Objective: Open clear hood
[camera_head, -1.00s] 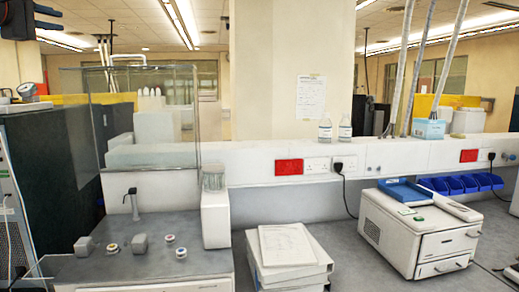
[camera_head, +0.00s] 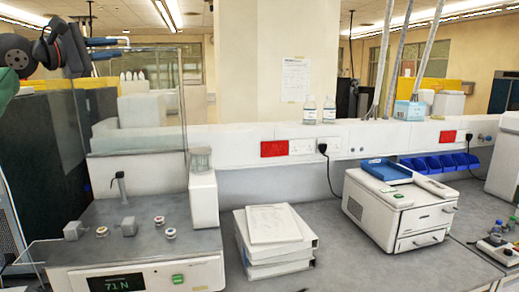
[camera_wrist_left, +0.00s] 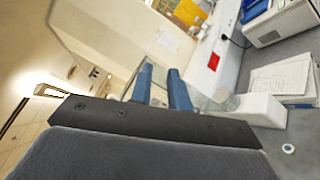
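The clear hood (camera_head: 140,95) is a see-through box of thin panels above the grey-topped tester (camera_head: 140,262) on the left of the head view. Its clear panel also shows in the left wrist view (camera_wrist_left: 211,101), behind the fingers. I cannot tell whether any of its panels has been lifted. My left gripper (camera_head: 104,48) is at the hood's upper left edge. Its two blue fingers are apart, with a gap between them in the left wrist view (camera_wrist_left: 161,88). I cannot tell whether they touch the hood. My right gripper is not in view.
The tester's display reads 71 N, with small grey blocks and round knobs on its top. A white drawer unit (camera_head: 400,210) with a blue tray stands further right. Bare bench lies between them.

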